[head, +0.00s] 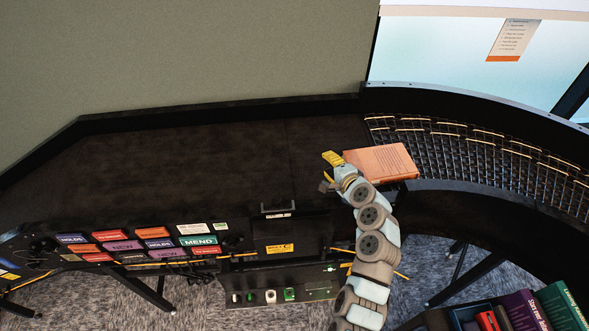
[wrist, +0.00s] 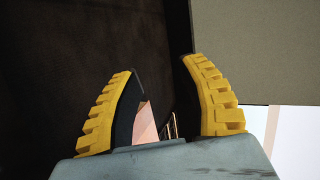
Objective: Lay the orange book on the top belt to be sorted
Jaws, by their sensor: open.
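The orange book (head: 383,162) lies with its printed cover up, where the dark top belt (head: 215,150) meets the curved roller track. My arm hides its lower left part. My gripper (head: 328,172) is open at the book's left side, over the right end of the belt. In the wrist view my gripper (wrist: 158,70) shows its two yellow fingers spread, with nothing clasped between the tips. A pale orange piece, likely the book (wrist: 146,125), shows low between the fingers. Whether the book touches a finger there I cannot tell.
The roller track (head: 480,160) curves away to the right behind a black rim. Several coloured labels (head: 122,245) and a control panel (head: 280,290) sit along the front. Several books (head: 525,310) stand at the lower right. The belt left of my gripper is bare.

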